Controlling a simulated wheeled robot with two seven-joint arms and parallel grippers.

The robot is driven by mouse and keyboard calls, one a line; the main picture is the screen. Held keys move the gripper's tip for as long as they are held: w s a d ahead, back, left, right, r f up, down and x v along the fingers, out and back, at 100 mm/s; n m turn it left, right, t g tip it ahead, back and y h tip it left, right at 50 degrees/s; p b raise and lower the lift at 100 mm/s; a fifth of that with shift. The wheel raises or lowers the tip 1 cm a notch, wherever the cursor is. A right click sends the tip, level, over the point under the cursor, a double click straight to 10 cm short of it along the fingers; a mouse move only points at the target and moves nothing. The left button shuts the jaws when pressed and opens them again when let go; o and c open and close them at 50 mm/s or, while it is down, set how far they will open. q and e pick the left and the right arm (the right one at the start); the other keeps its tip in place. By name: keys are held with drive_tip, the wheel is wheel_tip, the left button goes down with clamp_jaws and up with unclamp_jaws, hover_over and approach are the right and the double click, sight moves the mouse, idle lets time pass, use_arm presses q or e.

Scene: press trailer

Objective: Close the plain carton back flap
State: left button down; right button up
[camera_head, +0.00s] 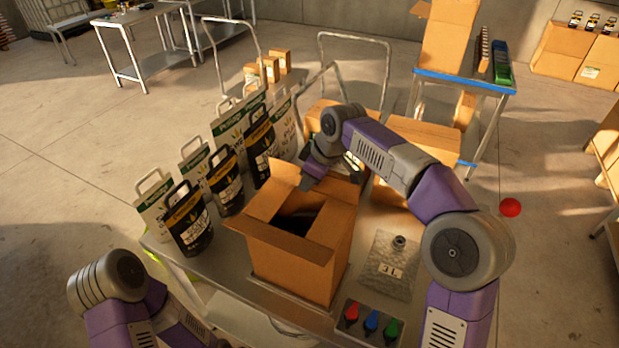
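The plain carton (290,268) stands upright on the table, its top partly open with a dark inside showing. Its back flap (284,176) stands raised at the far side. The front flap (270,238) slants outward towards me. Flaps at the left and right sides are also visible around the opening. My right gripper (308,184) is at the far right of the opening, beside the back flap. Whether it touches the flap is unclear, and its finger opening is too small to judge. My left arm shows at the lower left, with its gripper out of sight.
Several black and white bags (190,222) with handles stand left of the carton. A clear bag (388,265) and a box with red, blue and green knobs (368,324) lie to the right. Other cartons (425,140) stand behind. The table (225,268) has little free room.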

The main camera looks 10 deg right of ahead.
drive_tip(key=p+v, duration=0.1)
drive_tip(key=v, duration=0.6)
drive_tip(key=shift+r, duration=0.3)
drive_tip(key=shift+s+d, duration=0.1)
